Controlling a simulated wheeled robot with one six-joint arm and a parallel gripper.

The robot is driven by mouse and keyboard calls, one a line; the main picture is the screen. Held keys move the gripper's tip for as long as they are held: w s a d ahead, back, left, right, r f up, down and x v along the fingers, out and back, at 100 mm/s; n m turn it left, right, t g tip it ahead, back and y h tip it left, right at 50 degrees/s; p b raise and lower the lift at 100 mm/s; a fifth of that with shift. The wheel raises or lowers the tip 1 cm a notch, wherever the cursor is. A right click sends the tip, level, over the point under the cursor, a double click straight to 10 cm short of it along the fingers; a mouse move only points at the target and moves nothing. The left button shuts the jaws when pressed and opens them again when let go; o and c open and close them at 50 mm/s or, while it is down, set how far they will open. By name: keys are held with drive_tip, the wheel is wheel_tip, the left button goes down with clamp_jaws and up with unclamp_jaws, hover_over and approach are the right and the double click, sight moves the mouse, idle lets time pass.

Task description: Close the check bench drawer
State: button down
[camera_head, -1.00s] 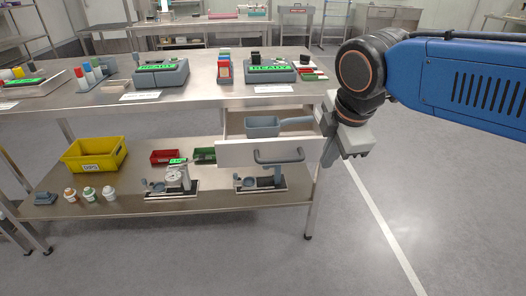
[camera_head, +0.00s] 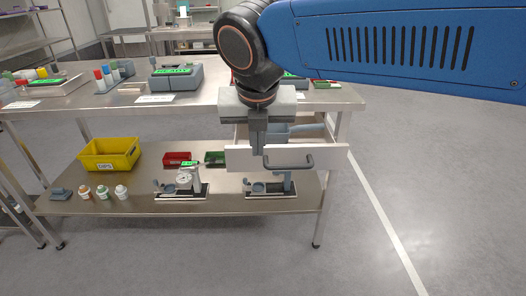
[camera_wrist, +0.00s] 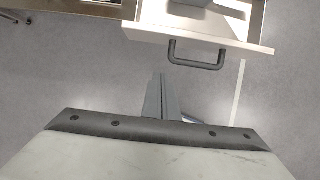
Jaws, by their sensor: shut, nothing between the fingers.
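The check bench drawer (camera_head: 330,153) stands pulled out under the right part of the bench top, with a white front and a dark bar handle (camera_head: 290,164). A grey-blue scoop-like item (camera_head: 306,128) lies in it. The drawer front (camera_wrist: 150,34) and its handle (camera_wrist: 198,60) also show at the top of the wrist view. My gripper (camera_head: 258,152) is shut and empty, pointing down by the left part of the drawer front in the head view. In the wrist view its fingers (camera_wrist: 160,78) sit below and left of the handle, apart from it. Part of the drawer is hidden behind my gripper.
The steel bench top (camera_head: 210,100) carries scales and bottles. Its lower shelf (camera_head: 140,205) holds a yellow bin (camera_head: 110,160), red and green trays, small jars and two instruments. The grey floor (camera_head: 430,190) in front and right is clear.

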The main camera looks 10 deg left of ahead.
sight(258, 160)
drive_tip(key=x, duration=0.3)
drive_tip(key=w+x, duration=0.1)
drive_tip(key=x, duration=0.3)
drive_tip(key=w+r+x, duration=0.1)
drive_tip(key=x, duration=0.2)
drive_tip(key=shift+w+a+f, duration=0.15)
drive_tip(key=shift+a+f, duration=0.15)
drive_tip(key=shift+w+a, duration=0.2)
drive_tip(key=shift+w, duration=0.5)
